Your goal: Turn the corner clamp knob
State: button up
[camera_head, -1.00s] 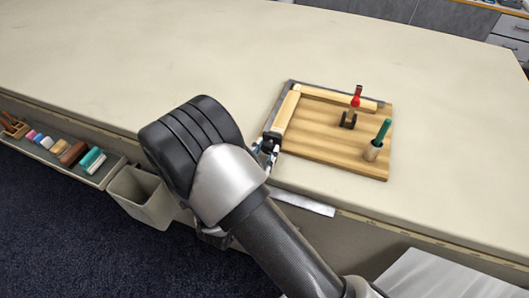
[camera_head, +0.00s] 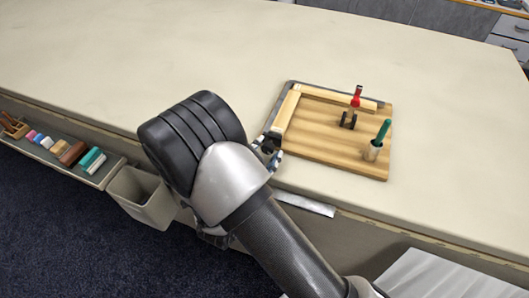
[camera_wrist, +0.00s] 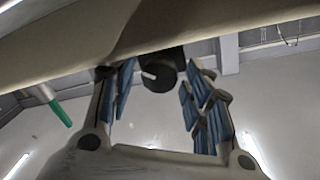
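The corner clamp knob (camera_wrist: 165,73), black with a short white mark pointing left, hangs in front of the underside of a pale board in the wrist view. My gripper (camera_wrist: 159,82) is open, with one blue-padded finger on each side of the knob. A narrow gap shows on both sides, so I see no grip on it. In the head view my gripper (camera_head: 268,148) is at the near left corner of the wooden board (camera_head: 335,155), and it and my arm hide the knob there.
The board carries a light wood frame (camera_head: 287,110), a red-handled clamp (camera_head: 356,97) and a green-handled tool in a holder (camera_head: 381,134). The pale table (camera_head: 150,60) is clear behind. A bin (camera_head: 143,197) and a shelf of small items (camera_head: 60,150) are along the front left.

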jog(key=shift+o, duration=0.2)
jog(key=v, duration=0.8)
dwell(0.7)
